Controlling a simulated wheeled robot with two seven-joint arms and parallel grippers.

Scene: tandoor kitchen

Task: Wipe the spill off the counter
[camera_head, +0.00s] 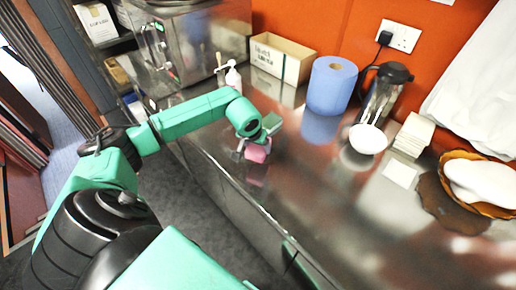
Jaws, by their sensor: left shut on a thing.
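My left gripper (254,149) is shut on a small pink block, which looks like a sponge (257,154). It is at or just above the steel counter (310,195), near its front edge; I cannot tell if the pink block touches the surface. A brown spill (443,207) lies on the counter at the right, around the front left of a round brown basket (501,211) with white cloth or bread in it. The gripper is well to the left of the spill. My right gripper does not show.
The front counter is clear.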

